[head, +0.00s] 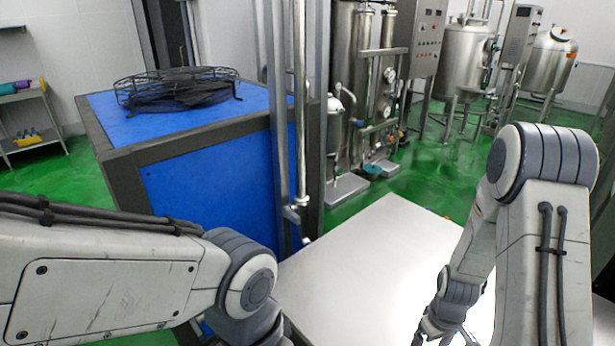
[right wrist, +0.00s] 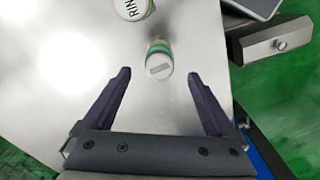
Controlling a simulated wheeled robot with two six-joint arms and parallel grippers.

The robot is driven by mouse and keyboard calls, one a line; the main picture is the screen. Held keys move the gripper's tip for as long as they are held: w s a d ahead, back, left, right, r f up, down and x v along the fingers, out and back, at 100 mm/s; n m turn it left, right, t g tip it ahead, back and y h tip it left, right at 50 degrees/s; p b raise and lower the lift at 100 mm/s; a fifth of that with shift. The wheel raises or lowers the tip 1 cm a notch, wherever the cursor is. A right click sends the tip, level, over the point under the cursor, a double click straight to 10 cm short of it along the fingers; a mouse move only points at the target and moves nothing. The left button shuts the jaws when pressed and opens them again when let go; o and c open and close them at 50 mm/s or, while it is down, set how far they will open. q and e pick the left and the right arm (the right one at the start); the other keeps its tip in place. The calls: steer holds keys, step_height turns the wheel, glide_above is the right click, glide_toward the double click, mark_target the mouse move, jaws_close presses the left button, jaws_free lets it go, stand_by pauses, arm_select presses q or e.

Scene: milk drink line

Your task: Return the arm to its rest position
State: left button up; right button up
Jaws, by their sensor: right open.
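My right arm (head: 540,190) reaches down on the right of the head view, its hand at the bottom edge over the steel table (head: 370,255). In the right wrist view my right gripper (right wrist: 159,76) is open, its two dark fingers spread with nothing held. A small container with a white end and green and orange bands (right wrist: 159,58) shows between and just beyond the fingertips, apart from both. My left arm (head: 110,265) crosses the lower left of the head view; its gripper is out of frame.
A second white container with dark lettering (right wrist: 133,8) is cut by the top edge of the wrist view. A grey metal box (right wrist: 275,42) sits beside the table edge. A blue machine (head: 215,165) stands left of the table, with steel tanks (head: 468,58) behind. Much of the tabletop is bare.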

step_height(320, 180, down, 10)
steer(key=shift+f, duration=0.15)
steer(key=shift+w+r, duration=0.15)
steer(key=shift+r, duration=0.1)
step_height(320, 180, up, 9)
steer(key=shift+r, duration=0.2)
steer(key=shift+w+a+f+b, duration=0.25)
steer(key=shift+a+f+b, duration=0.4)
steer(key=shift+b, duration=0.15)
steer(key=shift+w+a+f+m, duration=0.1)
steer(key=shift+a+m, duration=0.05)
steer(key=shift+m, duration=0.15)
steer(key=shift+a, duration=0.15)
